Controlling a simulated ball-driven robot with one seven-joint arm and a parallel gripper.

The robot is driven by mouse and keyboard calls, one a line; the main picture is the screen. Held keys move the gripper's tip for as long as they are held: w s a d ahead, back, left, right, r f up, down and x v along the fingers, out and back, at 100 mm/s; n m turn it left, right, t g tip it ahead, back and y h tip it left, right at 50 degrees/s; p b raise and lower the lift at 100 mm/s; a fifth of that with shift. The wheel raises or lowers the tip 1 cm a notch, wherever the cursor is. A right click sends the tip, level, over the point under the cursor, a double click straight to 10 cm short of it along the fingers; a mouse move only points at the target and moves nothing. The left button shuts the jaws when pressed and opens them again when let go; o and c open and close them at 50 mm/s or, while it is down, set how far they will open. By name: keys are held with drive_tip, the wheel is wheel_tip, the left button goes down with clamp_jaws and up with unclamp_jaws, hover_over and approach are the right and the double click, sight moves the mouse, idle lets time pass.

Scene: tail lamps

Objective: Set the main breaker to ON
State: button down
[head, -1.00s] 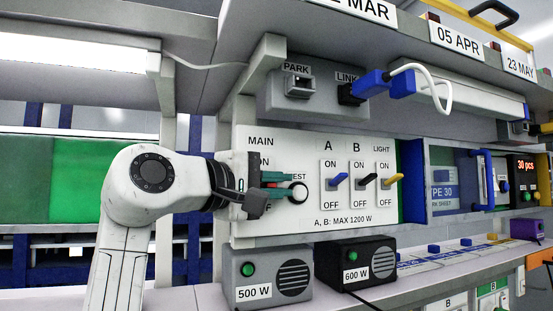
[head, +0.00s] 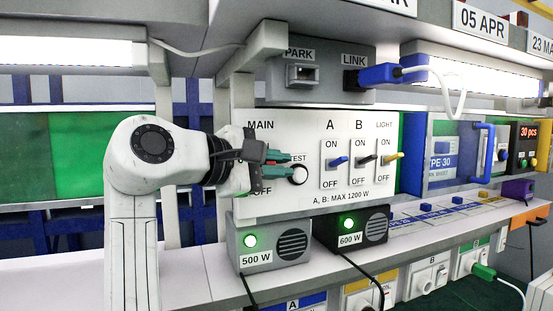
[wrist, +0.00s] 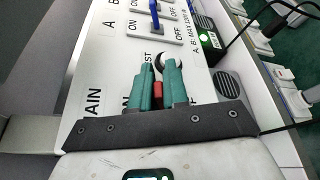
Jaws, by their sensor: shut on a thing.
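The white breaker panel (head: 300,200) carries the MAIN label at its left. My gripper (head: 284,164) is in front of the MAIN area, with its green fingers reaching toward the TEST button (head: 298,174). It hides most of the main breaker and its ON mark, while the OFF mark shows below. In the wrist view the fingers (wrist: 158,75) are shut on a red piece, which I take as the main breaker's handle (wrist: 157,92). The handle's exact position is mostly hidden.
Switches A (head: 338,162), B (head: 367,160) and LIGHT (head: 392,157) sit right of my gripper. The 500 W box (head: 270,242) and 600 W box (head: 350,229) stand below with bright green lamps. A lit strip lamp (head: 485,82) hangs at right.

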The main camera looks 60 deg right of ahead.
drive_tip(key=c, duration=1.2)
unclamp_jaws()
drive_tip(key=b+v, duration=0.2)
drive_tip(key=v, duration=0.9)
drive_tip(key=shift+f, duration=0.1)
